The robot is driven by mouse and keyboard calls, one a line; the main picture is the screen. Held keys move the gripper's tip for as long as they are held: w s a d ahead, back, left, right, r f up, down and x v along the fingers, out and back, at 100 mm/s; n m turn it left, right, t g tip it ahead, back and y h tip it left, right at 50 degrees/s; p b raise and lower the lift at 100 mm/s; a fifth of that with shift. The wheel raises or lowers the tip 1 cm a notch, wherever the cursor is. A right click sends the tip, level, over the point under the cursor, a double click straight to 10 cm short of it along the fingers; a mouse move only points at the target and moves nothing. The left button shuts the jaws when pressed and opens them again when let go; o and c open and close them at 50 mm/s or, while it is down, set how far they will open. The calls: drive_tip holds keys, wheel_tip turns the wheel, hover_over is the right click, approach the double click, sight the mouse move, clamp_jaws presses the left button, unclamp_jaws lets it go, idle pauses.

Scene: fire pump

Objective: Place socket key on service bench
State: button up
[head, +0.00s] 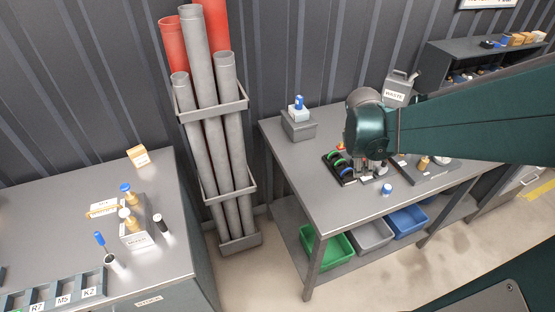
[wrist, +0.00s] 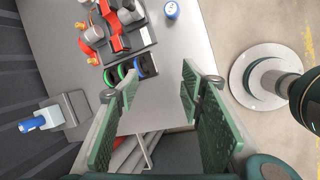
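My gripper (wrist: 160,84) is open in the wrist view, with two green fingers well apart and nothing between them. In the head view my gripper (head: 368,168) hangs over the right grey bench (head: 310,166), beside a black holder with green and blue rings (head: 342,166). This holder (wrist: 130,72) also shows just beyond the fingertips in the wrist view. I cannot clearly pick out a socket key in either view; my arm hides part of the right bench. A left bench (head: 50,252) also stands here, and I cannot tell which is the service bench.
A rack of tall pipes (head: 212,140) stands between the benches. A grey block with a blue-topped item (head: 298,124) sits at the back of the right bench. A blue-topped jar (head: 387,190) stands near its front edge. Labelled slots (head: 60,292) line the left bench's front.

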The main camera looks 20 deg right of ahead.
drive_tip(key=s+a+r+m+t+y, duration=0.1)
drive_tip(key=s+a+r+m, duration=0.1)
drive_tip(key=a, duration=0.7)
drive_tip(key=s+a+r+m+t+y, duration=0.1)
drive_tip(key=s+a+r+m+t, duration=0.1)
drive_tip(key=a+r+m, duration=0.2)
drive_tip(key=s+a+r+m+t+y, duration=0.2)
drive_tip(key=a+m, duration=0.5)
drive_tip(key=a, duration=0.8)
drive_tip(key=shift+s+a+r+m, duration=0.3)
drive_tip(key=shift+s+r, duration=0.2)
drive_tip(key=shift+r, duration=0.35)
